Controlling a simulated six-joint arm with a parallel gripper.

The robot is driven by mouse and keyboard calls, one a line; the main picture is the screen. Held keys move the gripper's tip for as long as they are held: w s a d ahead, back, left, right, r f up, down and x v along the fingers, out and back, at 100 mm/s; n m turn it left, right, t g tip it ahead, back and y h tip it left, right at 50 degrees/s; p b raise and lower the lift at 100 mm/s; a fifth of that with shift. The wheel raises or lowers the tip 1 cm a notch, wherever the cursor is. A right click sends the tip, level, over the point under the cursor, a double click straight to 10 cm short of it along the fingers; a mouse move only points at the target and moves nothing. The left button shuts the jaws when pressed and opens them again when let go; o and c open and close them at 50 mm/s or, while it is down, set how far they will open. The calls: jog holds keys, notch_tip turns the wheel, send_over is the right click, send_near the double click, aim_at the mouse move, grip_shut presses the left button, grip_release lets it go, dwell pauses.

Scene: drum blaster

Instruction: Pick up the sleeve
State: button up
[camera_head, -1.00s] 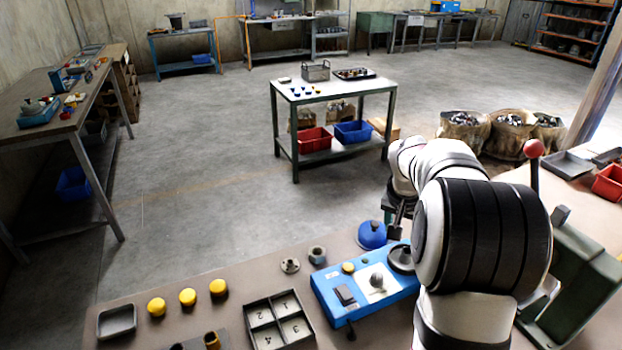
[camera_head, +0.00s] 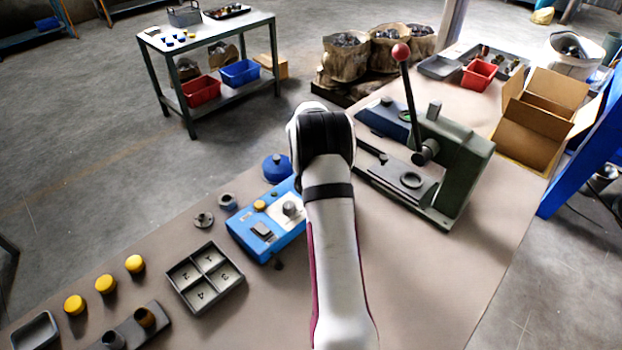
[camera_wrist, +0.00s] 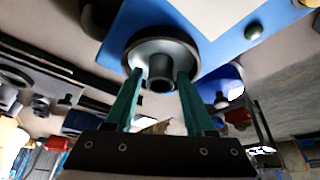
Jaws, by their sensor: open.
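A dark grey hollow sleeve (camera_wrist: 160,82) stands in the middle of a round dark dish (camera_wrist: 130,58) on the blue fixture in the wrist view. My gripper (camera_wrist: 160,77) is open, with one green finger on each side of the sleeve. I cannot tell whether either finger touches it. In the head view the blue fixture (camera_head: 248,238) stands on the bench, and my arm hides the dish, the sleeve and my gripper. A separate grey ring-shaped part (camera_head: 228,200) stands left of the fixture.
A green lever press (camera_head: 455,165) with a red-knobbed lever stands right of my arm. A blue domed part (camera_head: 277,167) sits behind the fixture. A four-compartment tray (camera_head: 205,306) and several yellow caps (camera_head: 105,284) lie to the left. The bench front right is clear.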

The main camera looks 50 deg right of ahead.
grip_shut()
jog(key=shift+r, duration=0.1)
